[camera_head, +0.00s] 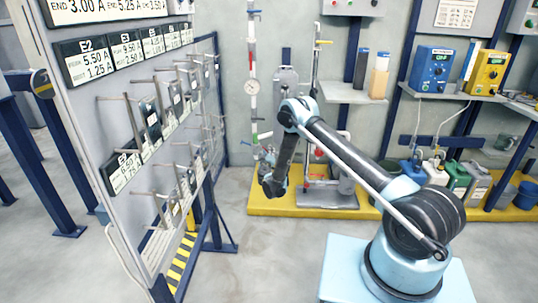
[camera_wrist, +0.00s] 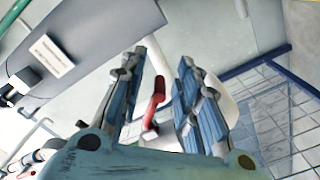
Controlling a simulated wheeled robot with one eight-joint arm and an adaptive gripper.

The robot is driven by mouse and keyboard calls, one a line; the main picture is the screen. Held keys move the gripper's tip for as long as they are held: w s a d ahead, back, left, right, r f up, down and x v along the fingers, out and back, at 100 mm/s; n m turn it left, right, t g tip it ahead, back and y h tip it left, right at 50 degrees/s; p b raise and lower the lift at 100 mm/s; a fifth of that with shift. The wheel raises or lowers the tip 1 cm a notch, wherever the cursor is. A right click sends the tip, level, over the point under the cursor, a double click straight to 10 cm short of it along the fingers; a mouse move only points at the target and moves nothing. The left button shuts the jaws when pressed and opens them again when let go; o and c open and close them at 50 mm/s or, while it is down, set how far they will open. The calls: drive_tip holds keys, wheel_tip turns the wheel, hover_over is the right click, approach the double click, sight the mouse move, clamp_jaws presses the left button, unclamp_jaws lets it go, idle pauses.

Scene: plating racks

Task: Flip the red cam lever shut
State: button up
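The red cam lever (camera_wrist: 154,102) shows in the wrist view in the gap between the two blue-padded fingers of my gripper (camera_wrist: 168,58). The fingers are apart, and I cannot tell whether either touches the lever. A pale rounded body shows behind the right finger (camera_wrist: 222,96). In the head view my gripper (camera_head: 272,186) hangs low in front of the pipework, left of the stand. The lever cannot be picked out there with certainty.
A rack panel (camera_head: 110,105) with pegs and labels stands close on the left. Floor in front is clear.

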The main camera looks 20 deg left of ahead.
clamp_jaws()
drive_tip(key=shift+s+a+f+m, duration=0.15)
drive_tip(key=shift+a+f+m, duration=0.25)
drive_tip(key=shift+m, duration=0.65)
drive_tip(key=shift+s+a+f+m, duration=0.1)
drive_tip(key=shift+a+f+m, duration=0.3)
drive_tip(key=shift+m, duration=0.65)
unclamp_jaws()
drive_tip(key=shift+r, duration=0.1)
